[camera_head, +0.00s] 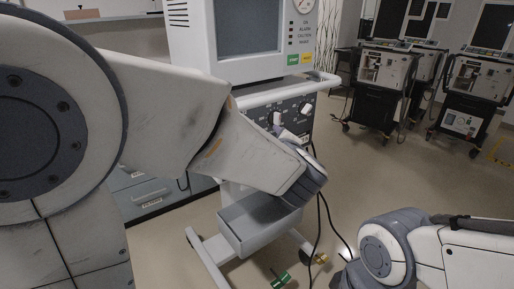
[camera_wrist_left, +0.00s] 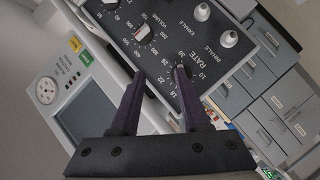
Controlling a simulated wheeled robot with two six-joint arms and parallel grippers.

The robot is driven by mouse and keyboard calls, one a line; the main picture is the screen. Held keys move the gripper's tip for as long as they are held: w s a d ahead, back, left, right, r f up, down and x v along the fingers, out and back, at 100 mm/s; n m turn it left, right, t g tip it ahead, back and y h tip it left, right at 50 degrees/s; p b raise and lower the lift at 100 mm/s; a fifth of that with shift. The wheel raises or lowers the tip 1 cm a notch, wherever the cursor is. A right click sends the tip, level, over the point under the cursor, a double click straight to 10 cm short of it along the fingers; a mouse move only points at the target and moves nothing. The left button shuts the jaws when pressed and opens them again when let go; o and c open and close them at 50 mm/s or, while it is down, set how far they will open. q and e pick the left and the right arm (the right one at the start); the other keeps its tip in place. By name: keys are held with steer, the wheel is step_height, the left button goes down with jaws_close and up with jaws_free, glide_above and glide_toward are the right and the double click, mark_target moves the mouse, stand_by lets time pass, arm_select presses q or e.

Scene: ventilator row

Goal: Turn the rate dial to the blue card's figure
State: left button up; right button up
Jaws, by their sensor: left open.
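The ventilator's dark dial panel (camera_wrist_left: 225,85) fills the upper part of the left wrist view, turned on its side. It also shows in the head view (camera_head: 262,116), partly behind my left arm. My left gripper (camera_wrist_left: 160,73) is open in front of the RATE scale, one finger over the scale and the other on the volume side. The rate dial is mostly hidden behind the finger at the RATE scale, so its setting cannot be read. I cannot tell whether the fingers touch it. No blue card is visible. My right arm shows at lower right, but its gripper is out of view.
Two pale knobs, INHALE (camera_wrist_left: 228,38) and EXHALE (camera_wrist_left: 202,12), stand out from the panel. A grey tray (camera_head: 240,232) is below. Other ventilators (camera_head: 385,70) stand at the back right, with open floor before them.

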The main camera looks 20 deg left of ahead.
arm_select(q)
steer(key=w+a+f+n+g+y+b, duration=0.1)
steer(key=w+a+f+n+y+b, duration=0.1)
steer(key=w+a, duration=0.5)
steer(key=a+f+y, duration=0.1)
steer(key=a, duration=0.1)
steer(key=shift+a+f+n, duration=0.15)
steer(key=shift+a+n, duration=0.15)
steer(key=shift+a, duration=0.1)
arm_select(e)
step_height(320, 180, down, 3)
steer(key=shift+f, duration=0.1)
arm_select(q)
steer(key=shift+w, duration=0.1)
jaws_close()
